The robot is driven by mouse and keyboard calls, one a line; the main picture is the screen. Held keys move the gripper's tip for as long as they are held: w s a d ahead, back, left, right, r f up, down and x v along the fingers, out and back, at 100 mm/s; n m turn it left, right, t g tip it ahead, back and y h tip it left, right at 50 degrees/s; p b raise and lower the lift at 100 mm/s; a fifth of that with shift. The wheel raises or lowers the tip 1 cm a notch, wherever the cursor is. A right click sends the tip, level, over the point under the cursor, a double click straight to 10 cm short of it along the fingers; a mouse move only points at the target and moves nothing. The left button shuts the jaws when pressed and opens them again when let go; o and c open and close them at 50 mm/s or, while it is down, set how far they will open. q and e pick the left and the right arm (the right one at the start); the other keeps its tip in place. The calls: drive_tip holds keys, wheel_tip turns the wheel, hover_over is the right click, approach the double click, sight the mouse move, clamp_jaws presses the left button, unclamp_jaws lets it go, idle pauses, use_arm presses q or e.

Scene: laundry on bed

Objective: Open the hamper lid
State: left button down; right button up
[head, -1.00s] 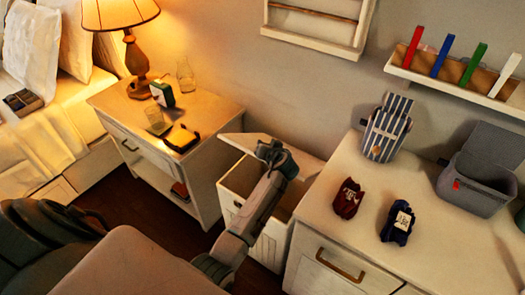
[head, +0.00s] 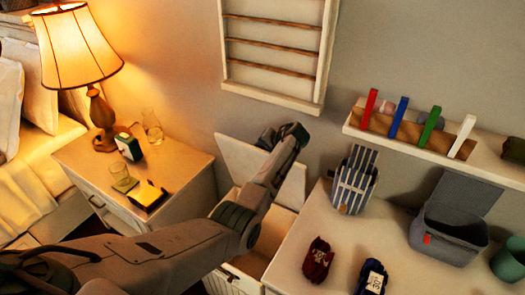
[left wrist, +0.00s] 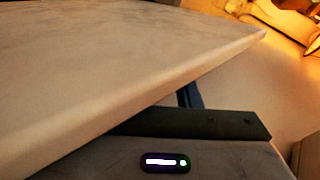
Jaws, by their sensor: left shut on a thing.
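The white hamper (head: 272,238) stands between the nightstand and the dresser. Its lid (head: 240,165) is tilted steeply up toward the wall, and part of the open inside shows below it. My left gripper (head: 283,135) is at the lid's upper edge, shut on the lid; the arm covers the middle of the lid. In the left wrist view, the lid (left wrist: 110,75) fills the upper left as a broad pale panel, with a dark part of my gripper (left wrist: 190,122) against its edge. My right gripper is not in view.
The nightstand (head: 185,195) at left carries a lit lamp (head: 75,50), glasses and small boxes. The dresser (head: 325,215) at right holds a striped container (head: 355,182), a grey bin (head: 450,235) and dark red and navy cloth bundles. A wall shelf (head: 435,148) hangs above the dresser.

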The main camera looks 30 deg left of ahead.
use_arm(q)
drive_tip(key=shift+w, duration=0.35)
drive_tip(key=c, duration=1.1)
unclamp_jaws()
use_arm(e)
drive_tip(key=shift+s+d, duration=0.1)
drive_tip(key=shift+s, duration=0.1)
use_arm(q)
drive_tip(key=b+v, duration=0.2)
drive_tip(key=v, duration=0.8)
drive_tip(key=shift+d+r, duration=0.25)
drive_tip(key=shift+d, duration=0.05)
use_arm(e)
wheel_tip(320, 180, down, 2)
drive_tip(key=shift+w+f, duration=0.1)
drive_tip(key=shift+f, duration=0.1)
